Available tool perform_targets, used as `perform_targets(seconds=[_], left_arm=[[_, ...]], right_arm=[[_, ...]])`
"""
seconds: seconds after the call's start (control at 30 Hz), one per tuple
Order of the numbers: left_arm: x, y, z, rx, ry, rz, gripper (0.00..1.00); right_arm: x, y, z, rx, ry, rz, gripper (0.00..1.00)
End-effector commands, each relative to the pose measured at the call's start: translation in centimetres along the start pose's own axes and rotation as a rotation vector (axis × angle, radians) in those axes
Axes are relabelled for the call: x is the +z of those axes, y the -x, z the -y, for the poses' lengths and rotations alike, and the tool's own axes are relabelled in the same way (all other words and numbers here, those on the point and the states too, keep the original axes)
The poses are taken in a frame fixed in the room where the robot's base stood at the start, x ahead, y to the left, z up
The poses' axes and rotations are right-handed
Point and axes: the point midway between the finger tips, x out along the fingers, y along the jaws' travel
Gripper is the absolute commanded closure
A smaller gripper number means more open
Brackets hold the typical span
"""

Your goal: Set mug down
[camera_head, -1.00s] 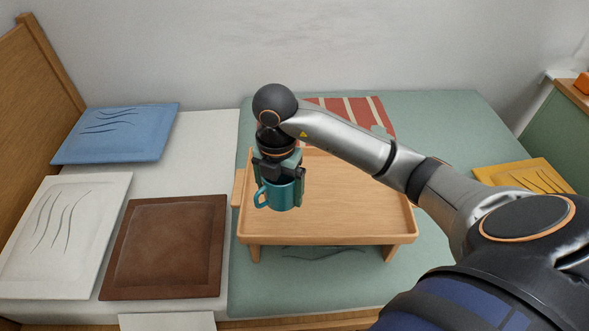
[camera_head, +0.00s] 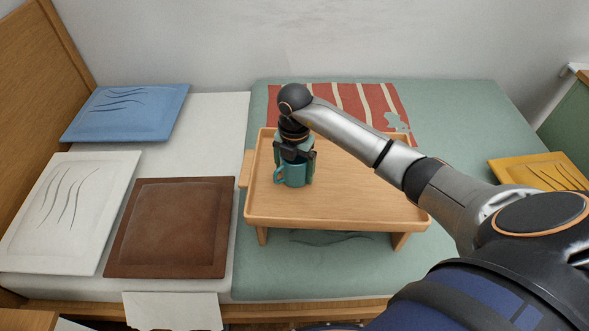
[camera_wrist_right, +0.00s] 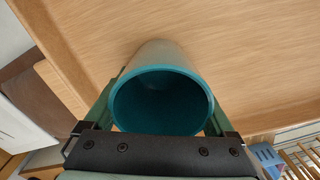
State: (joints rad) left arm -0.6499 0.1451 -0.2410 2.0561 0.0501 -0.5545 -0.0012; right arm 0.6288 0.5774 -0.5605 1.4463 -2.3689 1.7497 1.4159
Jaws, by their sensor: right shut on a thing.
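A teal mug (camera_head: 291,174) is upright at the left part of a wooden bed tray (camera_head: 375,205), its handle pointing left in the head view. My right gripper (camera_head: 296,160) comes down from above and is shut on the mug, one finger on each side. In the right wrist view the mug (camera_wrist_right: 161,100) shows its open rim and empty dark inside, between the fingers, with the tray's wood (camera_wrist_right: 225,40) close beyond it. Whether the mug's base touches the tray I cannot tell. My left gripper is not in view.
The tray stands on legs on a bed with a green cover (camera_head: 460,120). A brown cushion (camera_head: 172,228), a white cushion (camera_head: 68,212) and a blue cushion (camera_head: 125,112) lie to the left. A yellow cushion (camera_head: 540,171) lies right. The tray's right part is clear beneath my arm.

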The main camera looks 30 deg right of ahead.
Motion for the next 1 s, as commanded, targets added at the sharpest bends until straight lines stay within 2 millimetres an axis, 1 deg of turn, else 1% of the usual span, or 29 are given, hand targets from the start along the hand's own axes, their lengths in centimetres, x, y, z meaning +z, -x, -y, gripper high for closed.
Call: perform_targets(seconds=[0.13, 0.27, 0.3, 0.37, 0.6, 0.73, 0.87, 1.0], left_arm=[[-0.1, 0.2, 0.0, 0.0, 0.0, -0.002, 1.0], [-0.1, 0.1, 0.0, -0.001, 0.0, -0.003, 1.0], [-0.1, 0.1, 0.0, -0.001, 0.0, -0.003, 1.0], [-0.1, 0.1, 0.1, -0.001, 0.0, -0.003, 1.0], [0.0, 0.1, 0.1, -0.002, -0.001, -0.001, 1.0], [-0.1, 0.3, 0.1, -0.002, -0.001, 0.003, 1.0], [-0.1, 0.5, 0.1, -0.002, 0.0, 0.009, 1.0], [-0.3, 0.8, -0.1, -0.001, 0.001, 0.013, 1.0]], right_arm=[[0.1, 0.2, -0.1, 0.002, 0.0, 0.001, 0.86], [0.1, -0.2, 0.0, 0.001, 0.0, 0.001, 0.86], [0.0, -0.2, 0.0, 0.0, -0.001, 0.001, 0.07], [0.0, -0.2, 0.0, 0.0, 0.0, 0.001, 0.01], [0.0, -0.1, 0.0, 0.0, 0.0, 0.001, 0.0], [0.1, 0.9, 0.0, 0.002, 0.0, 0.003, 0.0], [0.1, 3.2, 0.0, 0.003, 0.001, 0.004, 0.0], [0.1, 6.4, -0.1, 0.004, 0.001, 0.005, 0.0]])
